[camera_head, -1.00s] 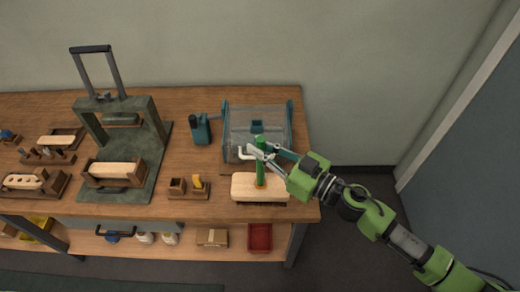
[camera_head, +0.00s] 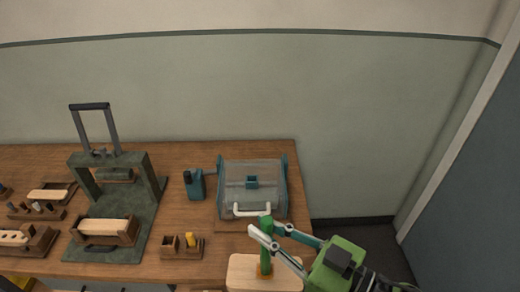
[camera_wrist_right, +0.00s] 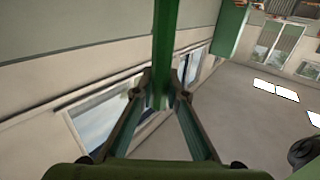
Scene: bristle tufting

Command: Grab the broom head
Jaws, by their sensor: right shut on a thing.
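The broom head (camera_head: 248,274) is a pale wooden block with an upright green handle (camera_head: 266,257), at the bottom of the head view near the table's front right. Its underside is cut off by the picture edge. My right gripper (camera_head: 262,231) is shut on the green handle near its top. In the right wrist view the green handle (camera_wrist_right: 163,45) runs up from between the two fingers (camera_wrist_right: 160,95). My left gripper is not in view.
A clear case (camera_head: 252,174) with a white front handle stands just behind the broom head. A grey press (camera_head: 110,165), a teal tool (camera_head: 195,186) and a small wooden box (camera_head: 182,248) stand to the left. The right side beyond the table is open floor.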

